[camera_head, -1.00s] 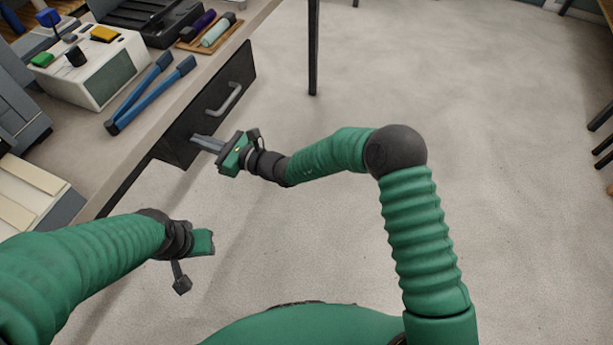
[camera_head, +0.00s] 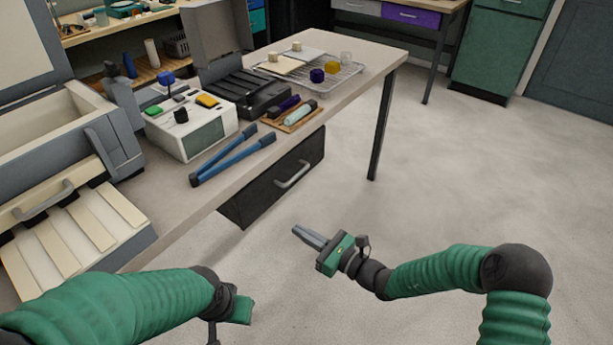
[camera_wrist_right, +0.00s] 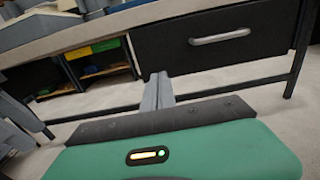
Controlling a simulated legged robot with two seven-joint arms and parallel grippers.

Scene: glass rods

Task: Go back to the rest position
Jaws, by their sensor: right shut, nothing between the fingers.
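My right gripper (camera_head: 307,236) is shut and empty. It hangs over open floor, in front of the black drawer and apart from it. In the right wrist view its closed grey fingers (camera_wrist_right: 158,92) point toward the desk's underside, left of the drawer handle. My left gripper (camera_head: 240,309) shows only in part at the bottom of the head view, and its fingers are hidden. The black drawer (camera_head: 262,190) with a grey handle (camera_head: 293,174) is closed under the desk top; it also shows in the right wrist view (camera_wrist_right: 265,52).
The desk (camera_head: 337,97) carries blue-handled tongs (camera_head: 232,157), a white device (camera_head: 190,139), a wooden tray (camera_head: 305,121) with rods, and a wire rack (camera_head: 345,75). A grey machine (camera_head: 60,140) stands at left. A desk leg (camera_head: 381,125) is beyond the drawer. The floor at right is clear.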

